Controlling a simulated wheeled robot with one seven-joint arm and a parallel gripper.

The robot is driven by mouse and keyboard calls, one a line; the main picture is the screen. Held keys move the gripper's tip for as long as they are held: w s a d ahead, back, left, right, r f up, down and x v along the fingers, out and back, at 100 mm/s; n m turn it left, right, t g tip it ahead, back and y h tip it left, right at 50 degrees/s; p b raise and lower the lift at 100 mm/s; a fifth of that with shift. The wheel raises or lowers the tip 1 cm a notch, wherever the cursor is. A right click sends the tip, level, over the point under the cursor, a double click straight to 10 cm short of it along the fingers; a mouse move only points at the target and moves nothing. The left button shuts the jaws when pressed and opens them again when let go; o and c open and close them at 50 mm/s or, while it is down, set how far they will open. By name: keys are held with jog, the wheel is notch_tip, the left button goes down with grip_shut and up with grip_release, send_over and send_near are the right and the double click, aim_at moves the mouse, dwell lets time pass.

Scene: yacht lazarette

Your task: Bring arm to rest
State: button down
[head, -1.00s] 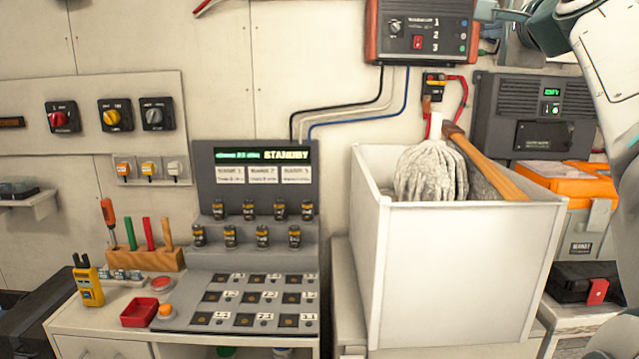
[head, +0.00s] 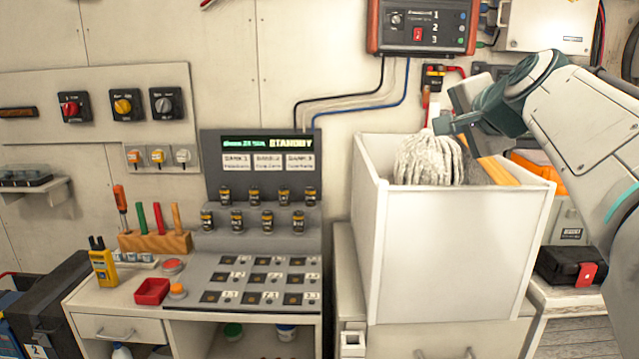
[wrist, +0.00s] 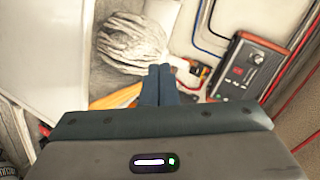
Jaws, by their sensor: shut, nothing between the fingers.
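My gripper (head: 447,123) hangs over the upper rim of the white bin at the right in the head view, in front of the wall. Its two dark fingers (wrist: 158,84) are together and empty in the wrist view. A grey mop head (head: 428,158) rests in the white bin (head: 455,255), just below and left of the fingers in the head view. The mop head also shows in the wrist view (wrist: 137,42). My arm partly hides the wooden handle (head: 497,170) beside it. I cannot tell whether the fingers touch anything.
A bench panel with a standby screen (head: 268,143) and several battery cells stands left of the bin. A red-framed control box (head: 421,26) hangs on the wall above the bin. An orange case (head: 545,170) and a black case (head: 571,266) sit at the right, partly behind my arm.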

jog(key=s+a+f+n+g, duration=0.2)
jog(key=s+f, duration=0.6)
jog(key=f, duration=0.4)
jog(key=s+a+f+n+g+p, duration=0.1)
jog(key=s+a+f+n+g, duration=0.2)
jog(key=f, duration=0.8)
jog(key=s+a+f+n+g+h, duration=0.1)
jog(key=s+f+n+g, duration=0.5)
jog(key=s+f, duration=0.6)
jog(key=shift+s+a+f+n, duration=0.3)
jog(key=shift+a+n, duration=0.5)
jog(key=shift+n, duration=0.1)
